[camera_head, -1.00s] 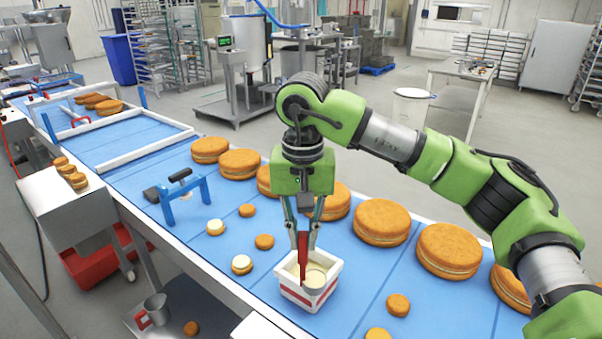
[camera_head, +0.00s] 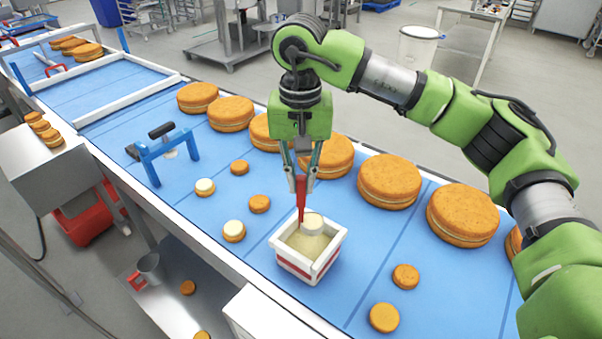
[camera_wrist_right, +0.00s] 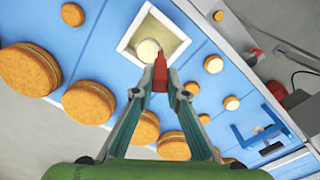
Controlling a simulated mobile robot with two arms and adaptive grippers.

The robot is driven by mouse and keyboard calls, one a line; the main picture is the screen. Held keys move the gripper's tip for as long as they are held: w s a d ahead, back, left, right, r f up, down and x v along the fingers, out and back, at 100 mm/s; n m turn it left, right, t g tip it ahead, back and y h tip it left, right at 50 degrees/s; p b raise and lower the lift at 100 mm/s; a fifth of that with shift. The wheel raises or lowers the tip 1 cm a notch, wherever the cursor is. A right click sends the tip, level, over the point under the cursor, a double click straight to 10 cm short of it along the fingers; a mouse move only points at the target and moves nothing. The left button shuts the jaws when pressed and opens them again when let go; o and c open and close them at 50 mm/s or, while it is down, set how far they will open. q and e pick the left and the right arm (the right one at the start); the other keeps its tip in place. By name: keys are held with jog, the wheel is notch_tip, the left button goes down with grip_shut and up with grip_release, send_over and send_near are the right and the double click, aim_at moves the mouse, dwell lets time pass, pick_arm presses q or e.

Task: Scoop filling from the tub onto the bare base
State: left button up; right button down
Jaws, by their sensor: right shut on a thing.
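My right gripper (camera_head: 303,180) is shut on the red handle of a scoop (camera_head: 301,199) and points down over the tub. The scoop also shows in the right wrist view (camera_wrist_right: 160,75). The tub (camera_head: 307,272) is a white square box with a red band, with pale filling (camera_head: 305,242) inside. The scoop's head, with a pale rounded top (camera_head: 313,222), is at the tub's opening. Plain small orange rounds lie on the belt, among them one left of the tub (camera_head: 259,203) and one farther back (camera_head: 239,167). Two small rounds have pale tops (camera_head: 205,187) (camera_head: 234,231). My left gripper is out of view.
A row of large filled rounds (camera_head: 389,181) lines the belt's far side, behind the tub. A blue stand (camera_head: 165,152) with a dark-handled tool is at the left. More small rounds (camera_head: 405,276) lie right of the tub. Blue belt (camera_head: 345,240) is clear between them.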

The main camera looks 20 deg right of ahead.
aim_at(301, 205)
jog(key=shift+s+a+f+b, duration=0.15)
jog(key=shift+f+b, duration=0.45)
jog(key=shift+f, duration=0.35)
jog(key=shift+f+b, duration=0.35)
notch_tip(301, 205, down, 2)
jog(key=shift+f+b, duration=0.15)
jog(key=shift+b, duration=0.8)
jog(key=shift+f+b, duration=0.3)
jog(key=shift+f, duration=0.05)
jog(key=shift+f+b, duration=0.65)
jog(key=shift+f, duration=0.1)
jog(key=shift+f+b, duration=1.2)
jog(key=shift+f, duration=0.3)
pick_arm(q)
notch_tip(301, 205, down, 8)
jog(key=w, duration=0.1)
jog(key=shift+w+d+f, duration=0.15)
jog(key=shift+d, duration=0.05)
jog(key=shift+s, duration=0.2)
pick_arm(e)
jog(key=shift+r, duration=0.1)
jog(key=shift+r, duration=0.1)
